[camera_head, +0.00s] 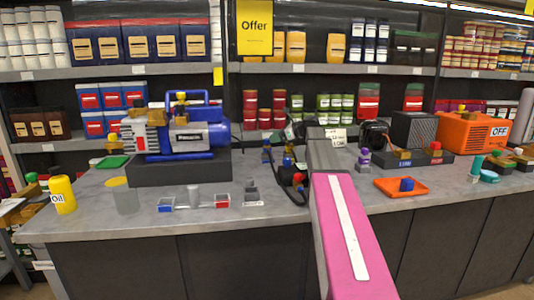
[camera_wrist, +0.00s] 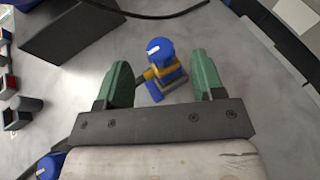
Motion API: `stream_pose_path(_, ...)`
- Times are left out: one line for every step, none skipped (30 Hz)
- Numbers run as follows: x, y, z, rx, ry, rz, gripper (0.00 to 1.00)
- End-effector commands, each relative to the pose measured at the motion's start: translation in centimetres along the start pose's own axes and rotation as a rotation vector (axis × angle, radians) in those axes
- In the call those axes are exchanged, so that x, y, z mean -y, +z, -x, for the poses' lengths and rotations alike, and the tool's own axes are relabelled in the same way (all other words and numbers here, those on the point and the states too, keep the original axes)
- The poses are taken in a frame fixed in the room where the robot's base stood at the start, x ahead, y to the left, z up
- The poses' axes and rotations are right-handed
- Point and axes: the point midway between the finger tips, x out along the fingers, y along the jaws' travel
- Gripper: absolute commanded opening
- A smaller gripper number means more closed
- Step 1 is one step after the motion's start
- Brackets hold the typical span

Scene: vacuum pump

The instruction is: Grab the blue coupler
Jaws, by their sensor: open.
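In the wrist view, a blue coupler (camera_wrist: 162,62) with a yellow band and a grey base stands on the grey counter. It lies between and slightly beyond the green fingers of my gripper (camera_wrist: 163,82). The fingers are open, with a gap on both sides of the coupler, and nothing is held. In the head view, small blue-and-yellow fittings (camera_head: 288,159) stand left of my arm's end. I cannot tell for sure which is the one between my fingers. My fingertips are not clear there.
A blue pump (camera_head: 190,136) on a black base (camera_head: 180,169) stands at left. Small trays (camera_head: 222,200) lie in front. An orange tray (camera_head: 402,189) holding a blue part lies at right. Another blue part (camera_wrist: 48,166) shows at the wrist view's lower left. A black hose runs nearby.

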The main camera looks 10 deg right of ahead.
Motion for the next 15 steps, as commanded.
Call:
stream_pose_path(0.0, 0.0, -0.6, 0.000, 0.001, 0.000, 0.62)
stream_pose_path(0.0, 0.0, -1.0, 0.000, 0.001, 0.000, 0.62)
stream_pose_path(0.0, 0.1, -1.5, 0.000, 0.001, 0.001, 0.62)
stream_pose_path(0.0, 0.1, -2.0, 0.000, 0.002, 0.001, 0.62)
stream_pose_path(0.0, 0.1, -2.4, 0.000, 0.002, 0.001, 0.62)
stream_pose_path(0.0, 0.1, -3.0, 0.000, 0.002, 0.001, 0.62)
stream_pose_path(0.0, 0.1, -3.5, 0.000, 0.002, 0.001, 0.62)
stream_pose_path(0.0, 0.1, -3.9, 0.000, 0.001, 0.001, 0.62)
stream_pose_path(0.0, 0.1, -4.3, 0.000, 0.001, 0.001, 0.62)
stream_pose_path(0.0, 0.0, -4.6, -0.001, 0.001, 0.001, 0.62)
stream_pose_path(0.0, 0.0, -4.7, -0.001, 0.001, 0.000, 0.62)
stream_pose_path(0.0, 0.0, -4.8, -0.001, 0.000, 0.000, 0.62)
stream_pose_path(0.0, 0.0, -4.8, -0.001, 0.000, 0.000, 0.62)
stream_pose_path(0.0, 0.0, -4.8, 0.000, 0.000, 0.000, 0.62)
stream_pose_path(0.0, 0.0, -4.8, 0.000, 0.000, 0.000, 0.62)
